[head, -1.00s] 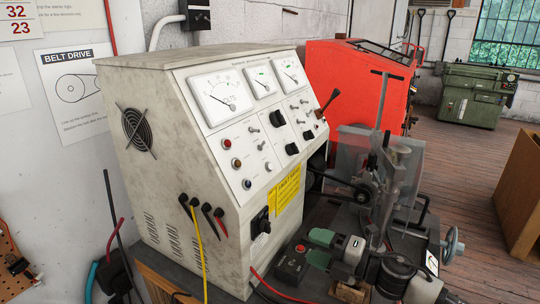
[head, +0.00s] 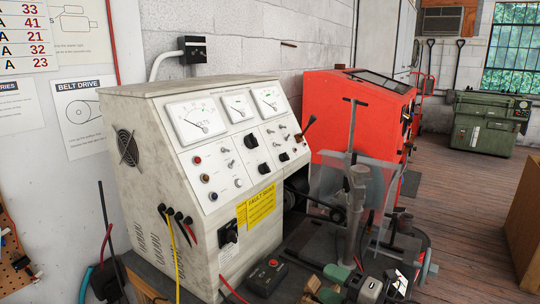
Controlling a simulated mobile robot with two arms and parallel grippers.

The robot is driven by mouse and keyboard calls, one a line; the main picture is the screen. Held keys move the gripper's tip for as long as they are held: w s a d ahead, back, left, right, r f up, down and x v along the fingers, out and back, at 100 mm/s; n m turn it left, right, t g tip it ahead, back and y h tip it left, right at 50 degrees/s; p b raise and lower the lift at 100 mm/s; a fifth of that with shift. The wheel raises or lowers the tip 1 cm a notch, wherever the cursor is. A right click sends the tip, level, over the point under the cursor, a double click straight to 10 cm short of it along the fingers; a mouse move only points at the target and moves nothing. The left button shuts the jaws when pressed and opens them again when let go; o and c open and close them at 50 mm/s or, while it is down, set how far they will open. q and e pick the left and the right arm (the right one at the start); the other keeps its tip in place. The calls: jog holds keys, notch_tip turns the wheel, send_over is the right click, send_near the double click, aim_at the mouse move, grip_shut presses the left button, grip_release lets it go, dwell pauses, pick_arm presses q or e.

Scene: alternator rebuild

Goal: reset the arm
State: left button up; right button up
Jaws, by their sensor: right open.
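My left gripper is not in view.
A cream test console (head: 185,190) with dials stands at left. A red cabinet (head: 350,115) is behind; the wooden floor at right is open.

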jog(key=s+d+f+m+g+h, duration=0.25)
jog(key=s+f+m+h, duration=0.3)
jog(key=s+m, duration=0.4)
jog(key=s+d+f+m+g+h, duration=0.2)
jog(key=s+f+m+g+h, duration=0.15)
jog(key=s+f+m, duration=0.4)
jog(key=s+d+f+m+g+h, duration=0.25)
jog(key=s+f+m+h, duration=0.2)
jog(key=s+m, duration=0.65)
jog(key=s+f+n, duration=0.3)
jog(key=f, duration=2.4)
jog(key=s+d+f+g, duration=0.2)
jog(key=s+d+f, duration=0.1)
jog(key=s+f, duration=1.1)
jog(key=shift+s+f+h, duration=0.2)
jog(key=shift+s+h, duration=0.25)
jog(key=shift+s, duration=0.45)
